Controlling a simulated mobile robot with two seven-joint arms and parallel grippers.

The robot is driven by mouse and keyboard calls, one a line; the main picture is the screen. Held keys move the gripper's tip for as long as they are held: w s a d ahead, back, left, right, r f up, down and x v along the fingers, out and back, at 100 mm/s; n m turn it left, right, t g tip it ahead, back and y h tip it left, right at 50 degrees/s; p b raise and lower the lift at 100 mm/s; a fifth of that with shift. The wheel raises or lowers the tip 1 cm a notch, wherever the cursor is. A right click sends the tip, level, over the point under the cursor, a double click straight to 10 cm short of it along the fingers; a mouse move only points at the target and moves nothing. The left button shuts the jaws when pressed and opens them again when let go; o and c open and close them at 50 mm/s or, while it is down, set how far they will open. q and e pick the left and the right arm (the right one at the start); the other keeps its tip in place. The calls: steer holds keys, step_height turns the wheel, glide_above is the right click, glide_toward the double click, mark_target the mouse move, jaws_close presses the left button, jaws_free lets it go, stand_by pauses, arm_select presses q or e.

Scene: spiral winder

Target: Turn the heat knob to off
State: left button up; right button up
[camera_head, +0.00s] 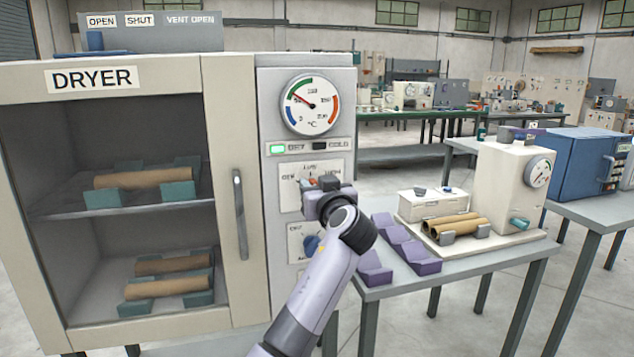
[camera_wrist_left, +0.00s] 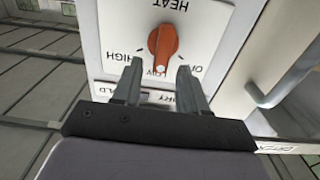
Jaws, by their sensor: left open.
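The heat knob (camera_wrist_left: 162,42) is orange-red and sits on a white plate on the dryer's control column. The wrist view shows the plate upside down, with HEAT, HIGH, LOW and OFF lettering. The knob's bar stands nearly vertical there, its lower end by the LOW lettering between the fingertips. My left gripper (camera_wrist_left: 159,68) is open, one finger on each side of that lower end; contact is unclear. In the head view my left gripper (camera_head: 320,184) covers most of the knob, with a bit of red showing. My right gripper is not in view.
The dryer (camera_head: 228,120) has a door handle (camera_head: 240,213) left of the column. A dial gauge (camera_head: 310,104) and a lit green DRY lamp (camera_head: 277,149) are above the knob, a blue knob (camera_head: 311,245) below. A table (camera_head: 455,262) with purple cradles (camera_head: 405,240) stands close on the right.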

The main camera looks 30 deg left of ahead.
arm_select(q)
steer(key=shift+w+a, duration=0.25)
steer(key=shift+a, duration=0.05)
jaws_close()
